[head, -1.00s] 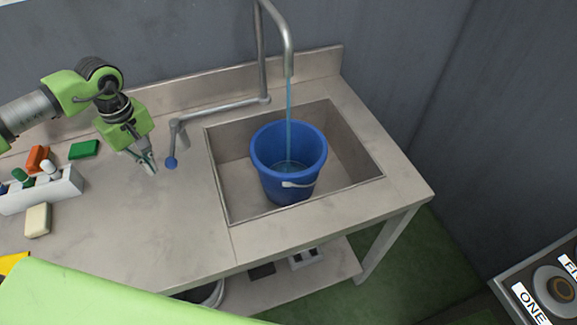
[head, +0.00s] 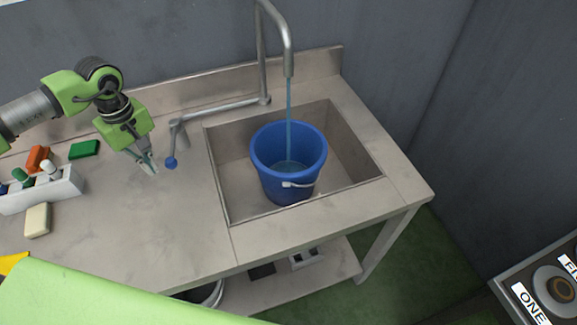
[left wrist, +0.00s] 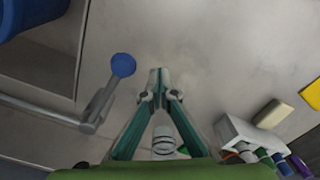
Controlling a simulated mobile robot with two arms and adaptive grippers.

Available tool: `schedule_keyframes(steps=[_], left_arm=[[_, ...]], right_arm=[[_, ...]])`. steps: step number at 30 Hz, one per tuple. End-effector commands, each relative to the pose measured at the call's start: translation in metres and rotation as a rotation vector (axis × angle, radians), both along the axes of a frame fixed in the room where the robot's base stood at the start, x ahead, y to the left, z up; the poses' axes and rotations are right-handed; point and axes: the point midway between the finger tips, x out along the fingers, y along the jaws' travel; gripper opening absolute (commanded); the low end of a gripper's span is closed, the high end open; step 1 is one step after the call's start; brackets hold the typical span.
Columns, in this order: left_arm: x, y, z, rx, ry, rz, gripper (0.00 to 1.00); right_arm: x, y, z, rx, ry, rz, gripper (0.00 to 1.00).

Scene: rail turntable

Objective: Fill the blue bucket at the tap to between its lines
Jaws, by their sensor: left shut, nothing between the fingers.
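The blue bucket (head: 289,163) stands upright in the sink under the tap spout (head: 288,66). A thin stream of water runs from the spout into it, and water shows inside low down; I cannot make out its lines. The tap lever (head: 171,147) with a blue knob is left of the sink, and it also shows in the left wrist view (left wrist: 123,66). My left gripper (head: 150,168) is shut and empty just left of the knob, apart from it. Its closed fingertips show in the left wrist view (left wrist: 158,76). My right gripper is not in view.
The counter (head: 170,230) in front of the lever is clear. A grey wall rises behind.

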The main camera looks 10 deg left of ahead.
Motion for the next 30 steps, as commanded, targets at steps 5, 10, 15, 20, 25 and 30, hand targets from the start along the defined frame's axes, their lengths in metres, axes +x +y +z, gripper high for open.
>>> schedule_keyframes(steps=[5,10,15,20,25,30], left_arm=[[0.000,0.000,0.000,0.000,0.000,0.000,0.00],[0.000,0.000,0.000,0.000,0.000,0.000,0.00],[0.000,-0.001,0.000,0.000,0.000,0.000,0.00],[0.004,-0.007,0.000,-0.001,0.000,-0.002,0.00],[0.009,-0.014,0.000,-0.001,0.000,-0.001,0.00],[0.013,-0.021,0.000,-0.001,0.000,-0.001,0.00]], right_arm=[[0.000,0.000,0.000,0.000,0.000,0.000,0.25],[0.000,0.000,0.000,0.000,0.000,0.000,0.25],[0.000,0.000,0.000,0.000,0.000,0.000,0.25],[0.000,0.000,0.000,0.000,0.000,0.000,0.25],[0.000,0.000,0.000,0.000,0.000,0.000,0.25],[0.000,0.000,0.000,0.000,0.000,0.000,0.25]])
